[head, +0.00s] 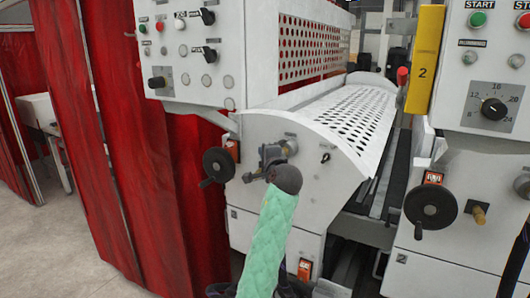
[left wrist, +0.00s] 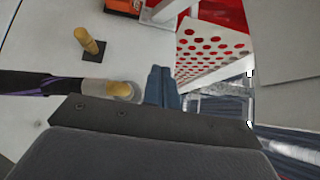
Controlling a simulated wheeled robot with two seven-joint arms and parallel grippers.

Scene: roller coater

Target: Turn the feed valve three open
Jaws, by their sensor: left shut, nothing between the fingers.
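My left gripper (head: 268,154) is at the front panel of the middle machine unit, at the end of the arm in a mint sleeve. Its dark blue fingers are together and empty in the left wrist view (left wrist: 162,88). Close beside them in that view is a brass-coloured knob (left wrist: 119,88) with a pale ring, and a dark bar lies to its left. A second brass knob (left wrist: 90,39) on a dark square plate is farther up-left. No label reading feed valve three is legible, so I cannot tell which one it is. My right gripper is out of view.
A black handwheel (head: 218,165) is left of the gripper. Another handwheel (head: 430,206) and a brass knob (head: 479,214) are on the right unit. A perforated white guard (head: 355,118) is above right. Red curtains (head: 145,170) hang at left.

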